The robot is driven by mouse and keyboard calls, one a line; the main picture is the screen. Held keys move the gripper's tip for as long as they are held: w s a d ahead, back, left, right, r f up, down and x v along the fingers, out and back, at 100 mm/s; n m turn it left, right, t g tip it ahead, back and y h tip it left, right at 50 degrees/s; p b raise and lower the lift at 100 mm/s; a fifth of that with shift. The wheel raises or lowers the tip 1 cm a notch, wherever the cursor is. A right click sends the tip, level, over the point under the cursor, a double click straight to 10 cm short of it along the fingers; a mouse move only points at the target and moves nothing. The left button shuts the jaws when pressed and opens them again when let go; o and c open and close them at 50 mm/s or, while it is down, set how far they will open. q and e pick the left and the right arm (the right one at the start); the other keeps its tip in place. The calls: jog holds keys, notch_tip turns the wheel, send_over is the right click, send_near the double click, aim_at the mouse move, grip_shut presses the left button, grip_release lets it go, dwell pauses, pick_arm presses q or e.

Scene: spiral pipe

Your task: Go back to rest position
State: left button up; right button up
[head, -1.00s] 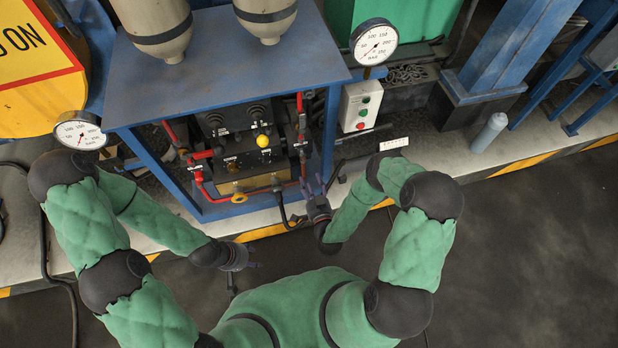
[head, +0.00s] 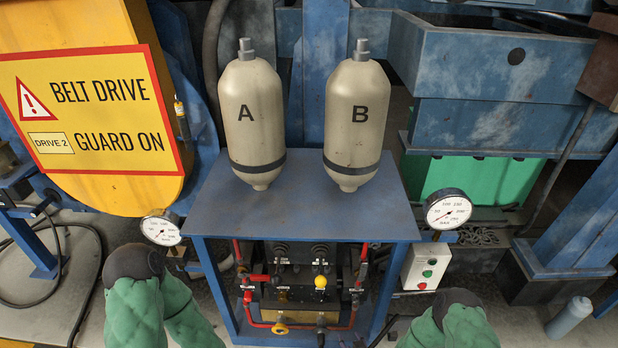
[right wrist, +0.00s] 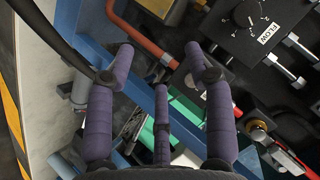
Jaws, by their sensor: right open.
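My right gripper (right wrist: 160,95) shows in the right wrist view with its purple-grey padded fingers spread apart and nothing between them. Its fingers point toward the blue frame and the dark valve block (right wrist: 260,40) with a plate marked FLOW. In the head view both my green padded arms show only at the bottom edge, one at the lower left and one at the lower right. Both grippers are out of the head view. The blue bench (head: 300,212) stands in front of me, with the hydraulic unit (head: 300,275) inside its frame.
Two beige cylinders, A (head: 254,120) and B (head: 357,120), stand on the bench. Gauges flank it at left (head: 160,229) and right (head: 448,209). A control box (head: 426,266) stands right of the frame. A yellow guard (head: 185,90) with a warning sign is at the left.

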jog(key=s+a+r+n+g+y+p, duration=0.1)
jog(key=s+a+r+g, duration=0.1)
jog(key=s+g, duration=0.3)
jog(key=s+a+r+n+g+y+p, duration=0.1)
jog(key=s+r+g, duration=0.3)
jog(key=s, duration=1)
jog(key=shift+a+r+g, duration=0.3)
jog(key=shift+a+g, duration=0.25)
jog(key=shift+g, duration=0.35)
jog(key=shift+s+d, duration=0.1)
